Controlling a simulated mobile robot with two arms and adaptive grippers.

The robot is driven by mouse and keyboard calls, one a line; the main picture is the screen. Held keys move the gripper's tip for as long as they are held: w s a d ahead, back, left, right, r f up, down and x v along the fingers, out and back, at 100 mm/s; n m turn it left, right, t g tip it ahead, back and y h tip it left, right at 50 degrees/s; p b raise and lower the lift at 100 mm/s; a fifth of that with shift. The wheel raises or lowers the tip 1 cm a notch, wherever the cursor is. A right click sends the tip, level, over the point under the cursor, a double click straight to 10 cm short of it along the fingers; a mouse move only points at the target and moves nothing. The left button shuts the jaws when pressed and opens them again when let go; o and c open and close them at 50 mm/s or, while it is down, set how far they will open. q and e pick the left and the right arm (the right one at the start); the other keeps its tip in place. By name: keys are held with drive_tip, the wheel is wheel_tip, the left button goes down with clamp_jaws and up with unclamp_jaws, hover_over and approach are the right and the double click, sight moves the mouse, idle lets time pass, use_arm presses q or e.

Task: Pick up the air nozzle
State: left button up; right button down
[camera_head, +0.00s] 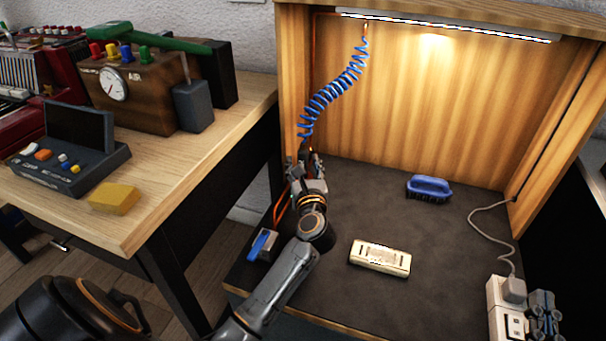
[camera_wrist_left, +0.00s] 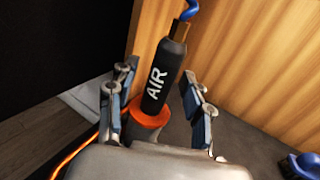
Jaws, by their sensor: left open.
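The air nozzle (camera_wrist_left: 167,75) is a black cylinder marked AIR with an orange collar at its lower end, large in the left wrist view. It stands tilted between the open fingers of my left gripper (camera_wrist_left: 160,108), and I see gaps on both sides of it. A blue coiled hose (camera_head: 333,95) runs from its top up to the lamp area in the head view. In the head view my left gripper (camera_head: 305,170) is at the left wall of the wooden booth, below the hose, and hides most of the nozzle. My right gripper is not clearly in view.
The dark booth floor (camera_head: 375,200) holds a blue brush (camera_head: 429,189), a cream box (camera_head: 380,258) and a blue-handled device (camera_head: 262,245). A white power strip (camera_head: 506,305) stands at the right. The wooden table (camera_head: 180,190) with a yellow sponge (camera_head: 114,199) is at the left.

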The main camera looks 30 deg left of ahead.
sight(304, 147)
use_arm(q)
drive_tip(key=shift+w+a, duration=0.15)
drive_tip(key=shift+w, duration=0.05)
clamp_jaws()
use_arm(e)
drive_tip(key=shift+r, duration=0.2)
use_arm(q)
drive_tip(key=shift+r, duration=0.1)
